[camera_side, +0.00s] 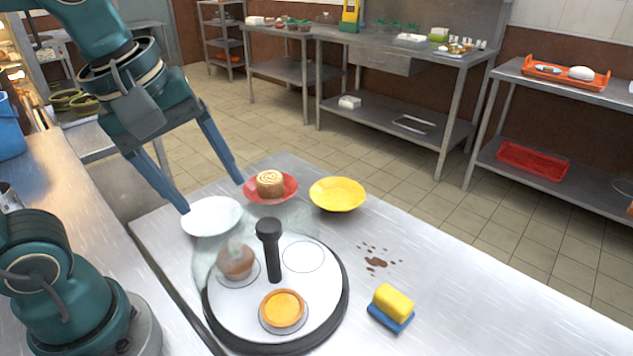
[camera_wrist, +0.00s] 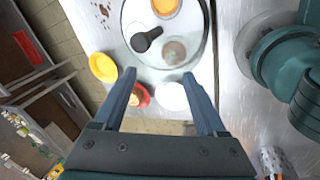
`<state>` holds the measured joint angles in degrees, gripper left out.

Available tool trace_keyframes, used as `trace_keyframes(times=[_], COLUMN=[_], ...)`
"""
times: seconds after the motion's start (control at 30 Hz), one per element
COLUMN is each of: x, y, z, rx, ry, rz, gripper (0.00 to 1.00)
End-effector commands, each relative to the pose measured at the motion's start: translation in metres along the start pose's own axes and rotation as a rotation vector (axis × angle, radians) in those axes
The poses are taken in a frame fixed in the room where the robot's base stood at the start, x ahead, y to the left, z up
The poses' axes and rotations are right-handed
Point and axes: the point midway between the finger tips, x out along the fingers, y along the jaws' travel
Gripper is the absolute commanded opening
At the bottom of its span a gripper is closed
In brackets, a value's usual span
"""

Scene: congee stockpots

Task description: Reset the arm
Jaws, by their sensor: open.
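My gripper (camera_side: 212,196) is open and empty, raised above the white plate (camera_side: 211,216); it also shows in the wrist view (camera_wrist: 159,73) with its fingers wide apart. A red plate (camera_side: 285,191) holds a swirled brown roll (camera_side: 269,184). A yellow plate (camera_side: 337,195) beside it is empty. A round white platter with a black rim (camera_side: 340,307) stands in front, with a black upright handle (camera_side: 269,250) at its middle. On it are an orange-topped tart (camera_side: 283,308) and a brown round pastry (camera_side: 236,262), which looks hazy behind something clear. One round spot on the platter is empty.
A yellow and blue sponge (camera_side: 392,307) lies on the metal table right of the platter. Brown spots (camera_side: 376,262) stain the table nearby. The table's right front is clear. Shelves (camera_side: 411,62) stand against the back wall. A blue bucket (camera_side: 8,125) is at the left edge.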

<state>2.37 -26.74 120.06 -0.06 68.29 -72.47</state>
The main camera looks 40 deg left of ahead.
Motion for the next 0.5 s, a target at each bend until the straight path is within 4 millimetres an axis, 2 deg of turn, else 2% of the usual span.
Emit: trace_keyframes(times=[0.1,0.3,0.5], x=[0.006,0.021,0.033], y=[-0.016,-0.033,-0.037], z=[0.001,0.003,0.005], rx=[0.282,0.770,1.113], ry=[0.037,0.107,0.139], rz=[0.057,0.098,0.090], gripper=[0.74,0.74,0.74])
